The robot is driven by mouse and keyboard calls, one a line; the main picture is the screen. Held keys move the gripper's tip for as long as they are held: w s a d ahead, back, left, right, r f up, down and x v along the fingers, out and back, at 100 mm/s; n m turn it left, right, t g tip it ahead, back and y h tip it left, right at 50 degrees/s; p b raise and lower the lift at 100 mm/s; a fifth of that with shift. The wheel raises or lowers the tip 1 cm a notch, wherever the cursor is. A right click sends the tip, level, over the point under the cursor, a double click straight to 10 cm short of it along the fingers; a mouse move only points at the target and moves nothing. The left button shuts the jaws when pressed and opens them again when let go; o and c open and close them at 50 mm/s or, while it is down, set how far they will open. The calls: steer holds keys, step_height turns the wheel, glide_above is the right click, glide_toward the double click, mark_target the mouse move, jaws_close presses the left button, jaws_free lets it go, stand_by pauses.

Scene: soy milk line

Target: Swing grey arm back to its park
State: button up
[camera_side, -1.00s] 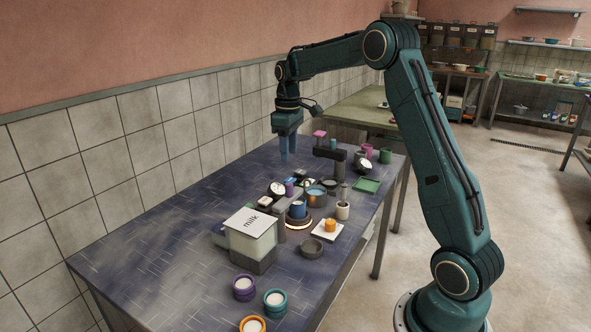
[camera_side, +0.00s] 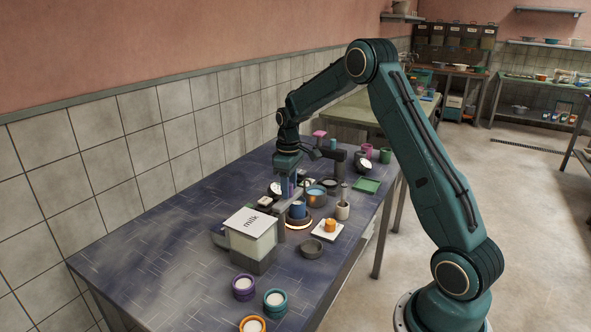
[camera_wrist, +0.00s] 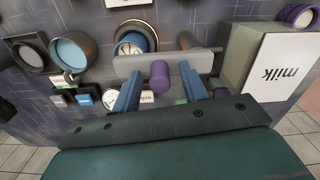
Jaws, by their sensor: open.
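The grey arm (camera_wrist: 205,60) is a light bar lying across the wrist view, with an upright purple knob (camera_wrist: 160,76) on it. In the side view the grey arm (camera_side: 284,208) runs beside the milk box, and my gripper mostly hides the knob. My gripper (camera_wrist: 161,72) is open, its blue fingers on either side of the purple knob, with a visible gap to each. It also shows in the side view (camera_side: 288,190), low over the table and pointing down.
The milk box (camera_side: 252,222) stands close in front of the grey arm. The table's left side is clear.

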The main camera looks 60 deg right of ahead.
steer(key=shift+c, duration=0.2)
jaws_close()
steer(key=shift+s, duration=0.1)
steer(key=s+a+m, duration=0.5)
steer(key=m, duration=1.3)
steer(key=shift+s+a, duration=0.15)
steer(key=shift+a, duration=0.15)
stand_by(0.4)
